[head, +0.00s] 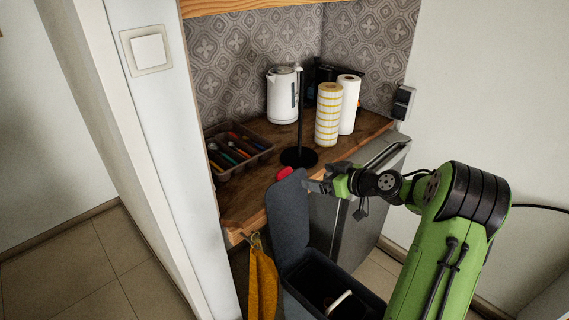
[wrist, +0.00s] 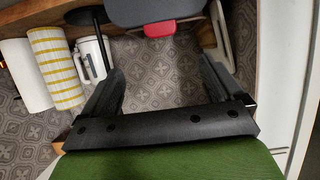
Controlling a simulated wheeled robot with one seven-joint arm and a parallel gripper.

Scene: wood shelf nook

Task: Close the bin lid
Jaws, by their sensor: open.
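The dark grey bin (head: 295,298) stands in front of the wood counter, its inside open to view. Its lid (head: 288,215) is raised, standing nearly upright, with a red tab (head: 284,173) at its top edge. My gripper (head: 315,187) is by the upper right edge of the lid in the head view. In the wrist view my gripper (wrist: 161,66) is open with nothing between its fingers. The lid (wrist: 150,12) and its red tab (wrist: 160,29) show just beyond the fingertips there. I cannot tell whether a finger touches the lid.
The wood counter (head: 240,194) holds a cutlery tray (head: 237,150), a white kettle (head: 282,95), a black paper-roll stand (head: 299,157) and two paper rolls (head: 328,115). A yellow cloth (head: 262,280) hangs left of the bin. A grey cabinet (head: 370,200) stands behind my arm.

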